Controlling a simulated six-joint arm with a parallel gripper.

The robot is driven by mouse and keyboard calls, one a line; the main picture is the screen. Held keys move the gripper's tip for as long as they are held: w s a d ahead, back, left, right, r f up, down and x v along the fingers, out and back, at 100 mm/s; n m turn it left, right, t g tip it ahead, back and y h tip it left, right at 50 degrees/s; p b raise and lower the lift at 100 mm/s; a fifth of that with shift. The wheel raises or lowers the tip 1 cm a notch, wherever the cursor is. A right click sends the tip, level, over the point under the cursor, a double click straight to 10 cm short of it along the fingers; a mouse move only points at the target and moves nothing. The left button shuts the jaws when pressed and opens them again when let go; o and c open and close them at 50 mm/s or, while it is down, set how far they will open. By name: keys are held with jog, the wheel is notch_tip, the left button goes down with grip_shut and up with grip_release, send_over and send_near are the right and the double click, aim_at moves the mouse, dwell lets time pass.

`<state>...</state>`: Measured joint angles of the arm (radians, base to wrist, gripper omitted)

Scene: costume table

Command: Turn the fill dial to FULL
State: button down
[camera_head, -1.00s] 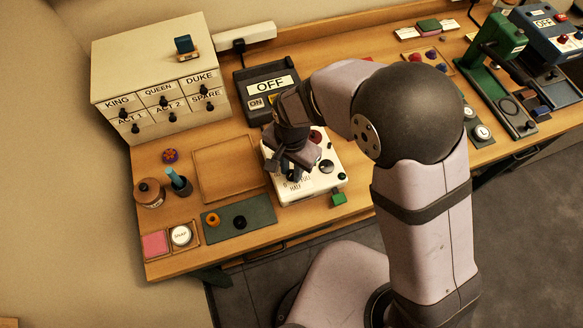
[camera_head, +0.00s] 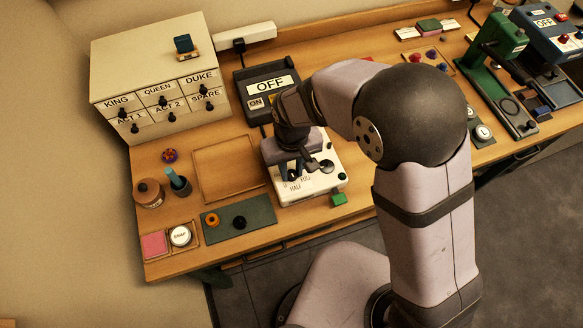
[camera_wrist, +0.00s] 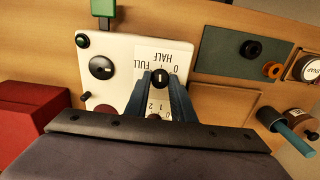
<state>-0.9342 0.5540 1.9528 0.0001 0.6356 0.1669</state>
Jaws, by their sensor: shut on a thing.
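The white machine (camera_head: 325,184) stands on the wooden table, and its top face (camera_wrist: 122,52) fills the middle of the wrist view. The fill dial (camera_wrist: 159,77) is a small round black knob with a pale mark, beside the printed words HALF and FULL. My gripper (camera_wrist: 160,80) is shut on this dial, one blue-grey finger on each side. Which label the mark points at is too small to tell. In the head view my gripper (camera_head: 298,172) is over the machine's near left part and hides the dial.
The same face carries a larger black knob (camera_wrist: 101,67), a small lever (camera_wrist: 86,97) and a dark red dome (camera_wrist: 104,110). A green block (camera_head: 338,199) sits at the machine's near right corner. A green mat (camera_head: 256,206) lies to its left. An OFF box (camera_head: 266,84) stands behind.

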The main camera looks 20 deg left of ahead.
aim_at(292, 173)
jog(key=n, duration=0.4)
jog(key=shift+n, duration=0.3)
jog(key=n, duration=0.4)
jog(key=shift+r+n, duration=0.1)
jog(key=shift+n, duration=0.3)
jog(key=c, duration=1.5)
grip_release()
jog(key=shift+r+b, duration=1.25)
jog(key=shift+r, duration=2.4)
